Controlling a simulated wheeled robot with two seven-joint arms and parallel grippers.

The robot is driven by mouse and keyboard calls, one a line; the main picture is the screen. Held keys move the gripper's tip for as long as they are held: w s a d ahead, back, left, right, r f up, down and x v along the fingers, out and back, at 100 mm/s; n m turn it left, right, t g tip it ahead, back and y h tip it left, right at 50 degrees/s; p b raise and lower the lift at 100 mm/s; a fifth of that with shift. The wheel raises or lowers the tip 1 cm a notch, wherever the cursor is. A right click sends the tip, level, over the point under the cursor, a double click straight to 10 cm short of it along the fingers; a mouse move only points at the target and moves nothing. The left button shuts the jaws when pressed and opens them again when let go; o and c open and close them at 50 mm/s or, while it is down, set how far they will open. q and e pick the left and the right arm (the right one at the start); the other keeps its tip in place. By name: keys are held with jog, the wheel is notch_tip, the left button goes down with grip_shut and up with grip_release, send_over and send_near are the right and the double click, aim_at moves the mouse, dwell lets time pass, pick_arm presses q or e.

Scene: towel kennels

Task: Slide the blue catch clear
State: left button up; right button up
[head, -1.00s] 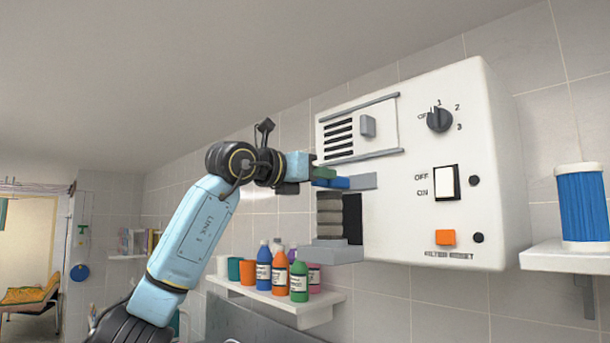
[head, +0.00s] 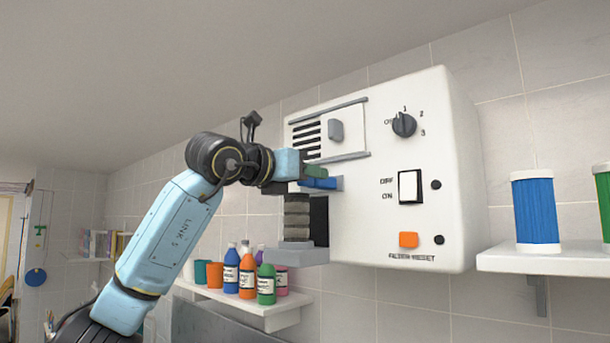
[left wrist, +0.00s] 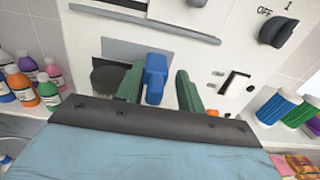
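The blue catch (head: 322,184) sits on a grey rail (head: 340,183) across the top of the filter slot (head: 320,220) in a white wall unit (head: 445,180). It is at the right part of the slot. My left gripper (head: 315,172) is at the catch. In the left wrist view my left gripper (left wrist: 158,72) has its green fingers either side of the catch (left wrist: 155,80). The left finger looks close against it, and a gap shows at the right finger. A dark grey stacked filter (head: 297,217) stands in the slot. My right gripper is out of view.
The unit has a dial (head: 404,125), a rocker switch (head: 410,187) and an orange button (head: 409,240). A shelf (head: 285,308) with several bottles is below left. Another shelf (head: 560,258) at right holds a blue filter (head: 535,208) and a green filter (head: 604,205).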

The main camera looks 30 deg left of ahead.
pick_arm(q)
jog(key=shift+s, duration=0.15)
jog(key=shift+s+a, duration=0.1)
jog(key=shift+s, duration=0.25)
jog(key=s+a+b, duration=0.2)
jog(key=s+b, duration=0.1)
jog(key=s, duration=0.9)
jog(key=shift+s, duration=0.15)
